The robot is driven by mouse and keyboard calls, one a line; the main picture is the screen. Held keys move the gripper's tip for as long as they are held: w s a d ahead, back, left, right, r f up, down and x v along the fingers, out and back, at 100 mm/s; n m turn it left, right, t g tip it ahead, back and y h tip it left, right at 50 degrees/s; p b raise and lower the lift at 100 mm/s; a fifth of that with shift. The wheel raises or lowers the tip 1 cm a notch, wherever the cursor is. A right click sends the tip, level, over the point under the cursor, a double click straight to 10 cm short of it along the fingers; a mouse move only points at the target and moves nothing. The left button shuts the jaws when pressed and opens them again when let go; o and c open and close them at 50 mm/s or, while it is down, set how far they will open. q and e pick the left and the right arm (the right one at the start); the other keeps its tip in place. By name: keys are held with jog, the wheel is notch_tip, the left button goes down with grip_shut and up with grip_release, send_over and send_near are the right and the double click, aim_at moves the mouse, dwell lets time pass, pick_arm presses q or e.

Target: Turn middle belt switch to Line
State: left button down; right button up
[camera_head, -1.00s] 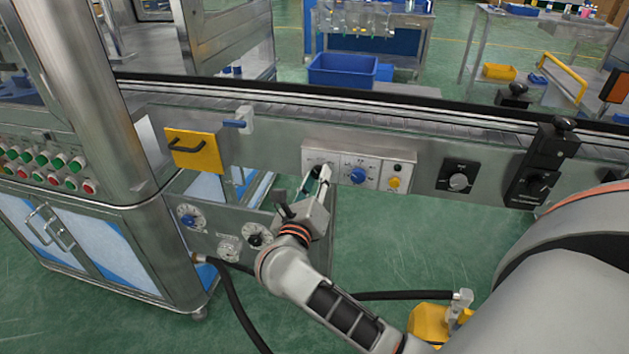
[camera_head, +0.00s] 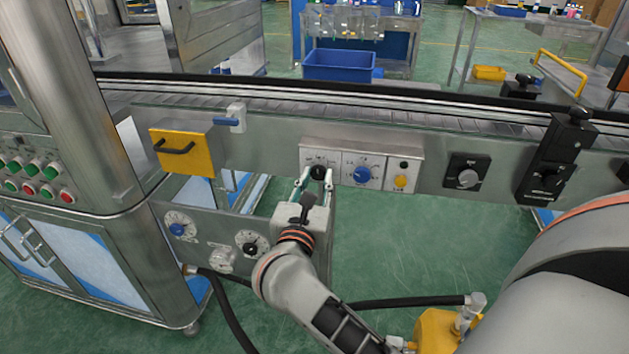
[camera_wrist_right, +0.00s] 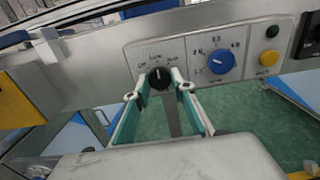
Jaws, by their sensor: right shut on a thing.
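The belt switch is a black round knob (camera_head: 318,172) at the left of a pale panel on the conveyor's front side. In the right wrist view the knob (camera_wrist_right: 159,78) sits below small labels that seem to read Off, Line and a third word. A short white mark on it points roughly upward; its exact setting is hard to tell. My right gripper (camera_head: 315,180) reaches up from below, its two fingertips on either side of the knob, shut on it. In the right wrist view the fingertips (camera_wrist_right: 159,92) flank the knob's lower sides. My left gripper is out of view.
A blue dial (camera_head: 362,175) and a yellow button (camera_head: 400,182) sit right of the knob. A black-plated switch (camera_head: 467,178) is farther right. A yellow handled plate (camera_head: 182,151) is on the left. A lower panel with dials (camera_head: 250,243) lies left of my gripper.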

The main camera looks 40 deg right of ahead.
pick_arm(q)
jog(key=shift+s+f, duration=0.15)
pick_arm(e)
jog(key=o, duration=1.1)
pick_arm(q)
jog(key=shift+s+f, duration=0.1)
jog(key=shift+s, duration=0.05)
pick_arm(e)
jog(key=v, duration=0.7)
jog(key=shift+s+a, duration=0.2)
